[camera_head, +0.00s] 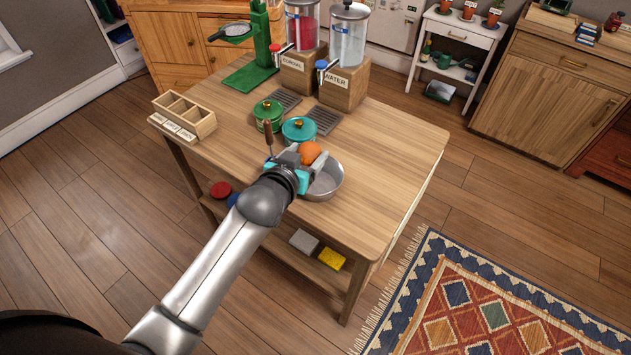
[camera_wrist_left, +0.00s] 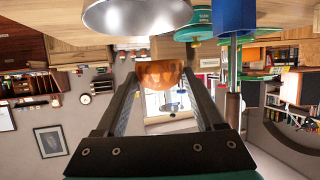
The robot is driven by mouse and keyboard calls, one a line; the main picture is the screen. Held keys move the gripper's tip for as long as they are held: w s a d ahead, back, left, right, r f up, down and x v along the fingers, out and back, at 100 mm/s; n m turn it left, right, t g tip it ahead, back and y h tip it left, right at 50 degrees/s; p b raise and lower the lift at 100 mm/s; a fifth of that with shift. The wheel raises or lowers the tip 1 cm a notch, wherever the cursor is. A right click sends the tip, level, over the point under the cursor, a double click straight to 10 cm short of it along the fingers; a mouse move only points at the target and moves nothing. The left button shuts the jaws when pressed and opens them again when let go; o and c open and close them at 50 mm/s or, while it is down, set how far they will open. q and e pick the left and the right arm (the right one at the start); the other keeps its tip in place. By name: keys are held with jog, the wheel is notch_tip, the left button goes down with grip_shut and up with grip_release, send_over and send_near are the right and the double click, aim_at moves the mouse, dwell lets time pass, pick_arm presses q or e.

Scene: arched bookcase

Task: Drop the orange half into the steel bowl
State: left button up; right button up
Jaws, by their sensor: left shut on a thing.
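The orange half (camera_head: 310,152) is held in my left gripper (camera_head: 300,160), above the left rim of the steel bowl (camera_head: 327,181). In the left wrist view the orange half (camera_wrist_left: 160,74) sits between the two fingertips (camera_wrist_left: 160,80), which are shut on it. The steel bowl (camera_wrist_left: 137,16) shows upside down at the top of that view, close to the orange half and apart from it. The bowl stands on the wooden table near its front edge, and my gripper partly hides it. My right gripper is not in view.
A teal lidded pot (camera_head: 299,131) and a green lidded pot (camera_head: 268,115) stand just behind the bowl. Two drink dispensers (camera_head: 345,50) and a green stand (camera_head: 258,50) are at the back. A divided wooden box (camera_head: 183,116) is at the left. The table's right side (camera_head: 400,150) is clear.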

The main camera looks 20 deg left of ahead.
pick_arm(q)
jog(key=o, duration=1.4)
jog(key=shift+s, duration=0.1)
jog(key=p+v, duration=0.3)
jog(key=v, duration=1.2)
jog(key=shift+p, duration=0.4)
jog(key=s+a+f+g, duration=0.1)
jog(key=s+f+g, duration=0.3)
jog(key=f, duration=1)
jog(key=s+f+g, duration=0.2)
jog(key=s+f, duration=0.4)
jog(key=f, duration=0.8)
jog(key=s+f+g, duration=0.2)
jog(key=s+f, duration=0.2)
jog(key=s, duration=0.3)
jog(key=s+a+f+m+g, duration=0.1)
jog(key=s+f+g, duration=0.1)
jog(key=s+f, duration=0.3)
jog(key=s+a+f+g+y, duration=0.1)
jog(key=s+f, duration=0.3)
jog(key=s, duration=0.5)
jog(key=shift+s+f+g, duration=0.15)
jog(key=shift+f+g, duration=0.2)
jog(key=shift+g, duration=0.35)
